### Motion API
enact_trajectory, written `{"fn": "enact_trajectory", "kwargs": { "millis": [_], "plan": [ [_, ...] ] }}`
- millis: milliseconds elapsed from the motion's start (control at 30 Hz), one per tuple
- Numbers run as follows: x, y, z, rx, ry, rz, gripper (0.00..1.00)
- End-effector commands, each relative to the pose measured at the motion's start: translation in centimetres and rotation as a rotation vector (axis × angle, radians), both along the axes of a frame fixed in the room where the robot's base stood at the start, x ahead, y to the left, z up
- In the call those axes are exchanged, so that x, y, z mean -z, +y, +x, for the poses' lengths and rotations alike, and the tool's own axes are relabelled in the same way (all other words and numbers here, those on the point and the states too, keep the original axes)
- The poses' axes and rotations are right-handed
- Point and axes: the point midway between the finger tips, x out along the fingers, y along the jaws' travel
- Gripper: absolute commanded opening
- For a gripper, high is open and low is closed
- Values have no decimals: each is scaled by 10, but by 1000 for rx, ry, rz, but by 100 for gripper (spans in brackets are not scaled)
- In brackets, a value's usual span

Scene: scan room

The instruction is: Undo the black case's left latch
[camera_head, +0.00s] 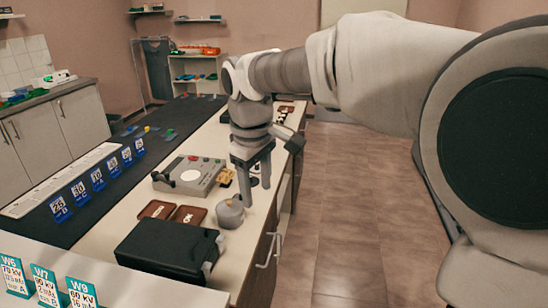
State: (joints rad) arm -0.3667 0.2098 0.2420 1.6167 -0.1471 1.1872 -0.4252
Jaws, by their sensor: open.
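The black case (170,250) lies shut on the near end of the counter. Two small light latches show on its right side: a nearer latch (207,268) and a farther latch (220,239). They are too small to tell whether they are fastened. My gripper (254,184) is open, pointing down over the counter beyond the case. It is apart from the case and both latches, and nothing shows between its fingers.
A grey rounded object (231,213) stands between my gripper and the case. Two brown trays (188,215) lie behind the case, and a grey device (188,177) sits farther back. Blue cards (80,192) line the left; teal cards (46,287) stand in front. The right-hand floor is clear.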

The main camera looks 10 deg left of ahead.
Motion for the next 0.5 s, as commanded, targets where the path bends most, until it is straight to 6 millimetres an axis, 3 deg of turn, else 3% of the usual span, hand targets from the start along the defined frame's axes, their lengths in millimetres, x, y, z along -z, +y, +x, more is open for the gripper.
{"fn": "enact_trajectory", "kwargs": {
  "millis": [100,300,500],
  "plan": [
    [22,42,10,-119,45,-16,60],
    [56,102,16,-291,109,-33,60],
    [79,136,15,-389,149,-38,60]
  ]
}}
